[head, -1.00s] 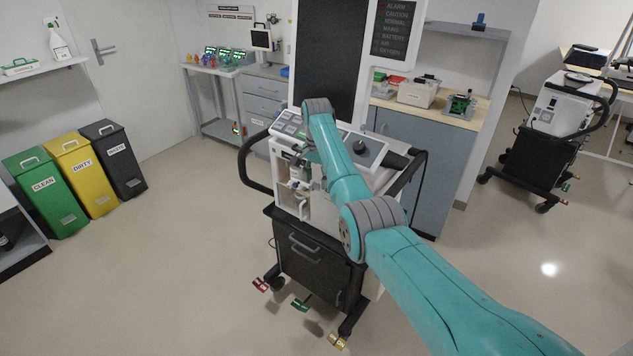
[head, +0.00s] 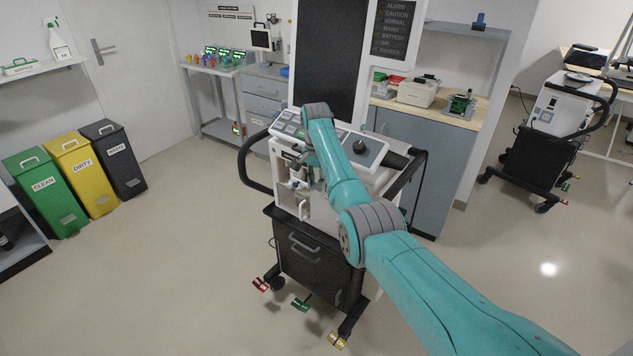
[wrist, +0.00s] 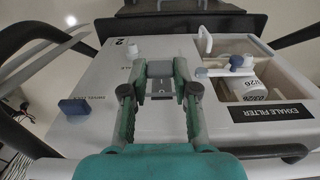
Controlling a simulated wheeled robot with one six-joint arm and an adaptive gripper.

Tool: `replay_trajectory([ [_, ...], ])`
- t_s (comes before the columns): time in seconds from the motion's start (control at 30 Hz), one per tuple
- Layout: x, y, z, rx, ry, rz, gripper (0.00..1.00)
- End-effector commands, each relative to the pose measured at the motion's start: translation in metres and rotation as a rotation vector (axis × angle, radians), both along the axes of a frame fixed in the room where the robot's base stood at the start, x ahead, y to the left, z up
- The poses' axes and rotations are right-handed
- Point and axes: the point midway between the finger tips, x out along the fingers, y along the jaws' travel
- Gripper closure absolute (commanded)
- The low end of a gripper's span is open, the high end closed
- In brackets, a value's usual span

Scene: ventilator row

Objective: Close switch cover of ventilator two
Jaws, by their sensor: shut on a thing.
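In the wrist view my gripper (wrist: 160,72) is over the white side panel of the ventilator marked 2 (wrist: 92,73). Its two fingertips are closed on a small grey piece between them, which looks like the switch cover (wrist: 160,86). The fingers hide much of it, so I cannot tell its exact angle or whether it lies flat. In the head view the same ventilator (head: 312,212) stands in the middle, and my arm hides most of the gripper and the cover.
An open recess with a filter sits beside the exhale filter label (wrist: 257,112). Black handles (head: 252,165) flank the ventilator. Another ventilator (head: 548,125) stands far right. Floor at left is clear.

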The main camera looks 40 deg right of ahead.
Motion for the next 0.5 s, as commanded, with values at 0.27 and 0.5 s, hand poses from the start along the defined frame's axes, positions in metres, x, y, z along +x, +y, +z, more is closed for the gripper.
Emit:
replay_trajectory([
  [0.27,-0.001,0.006,-0.007,-0.102,-0.032,0.002,1.00],
  [0.5,-0.003,0.012,-0.019,-0.273,-0.082,0.003,1.00],
])
